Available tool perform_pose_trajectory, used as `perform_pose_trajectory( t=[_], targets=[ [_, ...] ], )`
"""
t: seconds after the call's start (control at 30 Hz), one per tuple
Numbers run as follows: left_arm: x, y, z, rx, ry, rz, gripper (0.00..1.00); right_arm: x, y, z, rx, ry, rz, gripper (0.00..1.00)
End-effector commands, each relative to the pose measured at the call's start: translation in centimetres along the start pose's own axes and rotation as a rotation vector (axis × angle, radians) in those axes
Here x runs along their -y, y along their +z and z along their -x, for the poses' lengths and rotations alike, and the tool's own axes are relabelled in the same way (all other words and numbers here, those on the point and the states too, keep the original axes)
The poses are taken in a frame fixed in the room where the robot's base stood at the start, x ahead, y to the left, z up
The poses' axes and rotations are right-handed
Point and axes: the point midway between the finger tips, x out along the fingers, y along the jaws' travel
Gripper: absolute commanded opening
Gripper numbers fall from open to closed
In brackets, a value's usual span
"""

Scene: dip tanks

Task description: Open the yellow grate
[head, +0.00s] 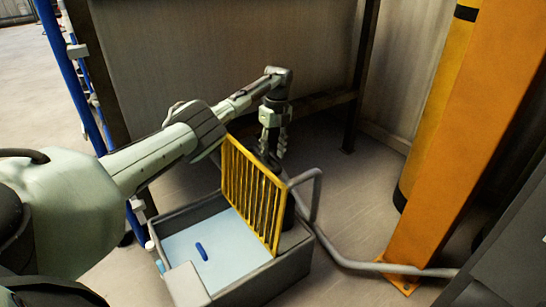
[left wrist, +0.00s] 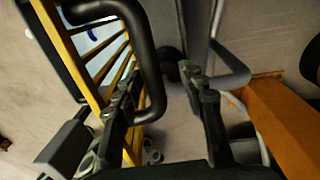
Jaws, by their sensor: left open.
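The yellow grate (head: 254,193) stands steeply upright, raised along the right side of a grey tank (head: 283,275). The tank's pale blue inside is exposed, with a small dark blue piece (head: 201,251) in it. My left gripper (head: 273,148) points down just behind the grate, its lower part partly hidden by the bars. In the left wrist view my left gripper (left wrist: 165,100) is open, with its fingers apart. The grate (left wrist: 74,55) is beside the left finger there, and a dark curved bar (left wrist: 148,60) passes close to that finger. Whether they touch, I cannot tell. My right gripper is not in view.
A grey bent pipe (head: 318,195) rises beside the tank and runs along the floor to the right. An orange post (head: 455,130) stands at the right. A dark-framed panel (head: 230,45) stands behind. Floor between the tank and post is mostly clear.

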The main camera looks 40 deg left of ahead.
Motion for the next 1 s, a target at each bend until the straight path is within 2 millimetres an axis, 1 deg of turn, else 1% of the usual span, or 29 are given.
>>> perform_pose_trajectory(
  t=[0.03, 0.1, 0.3, 0.4, 0.5, 0.63, 1.0],
  targets=[
    [0.1, 0.1, 1.2, 0.002, -0.004, -0.001, 0.41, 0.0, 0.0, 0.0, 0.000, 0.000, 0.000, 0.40],
    [0.1, 0.0, 2.8, 0.002, -0.005, -0.001, 0.41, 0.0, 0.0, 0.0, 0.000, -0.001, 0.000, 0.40],
    [0.2, 0.0, 6.9, 0.002, -0.005, 0.000, 0.41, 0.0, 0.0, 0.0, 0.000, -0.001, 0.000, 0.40],
    [0.1, -0.1, 8.4, 0.001, -0.004, 0.000, 0.41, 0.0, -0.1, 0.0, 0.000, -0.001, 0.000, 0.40],
    [0.1, -0.1, 9.4, 0.000, -0.003, -0.001, 0.41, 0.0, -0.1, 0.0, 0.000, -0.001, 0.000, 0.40],
    [0.1, -0.1, 10.0, 0.000, -0.002, -0.001, 0.41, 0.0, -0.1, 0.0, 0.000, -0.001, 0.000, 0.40],
    [0.1, -0.1, 10.0, 0.000, -0.002, -0.001, 0.41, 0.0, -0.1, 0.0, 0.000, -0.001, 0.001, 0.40]
  ],
)
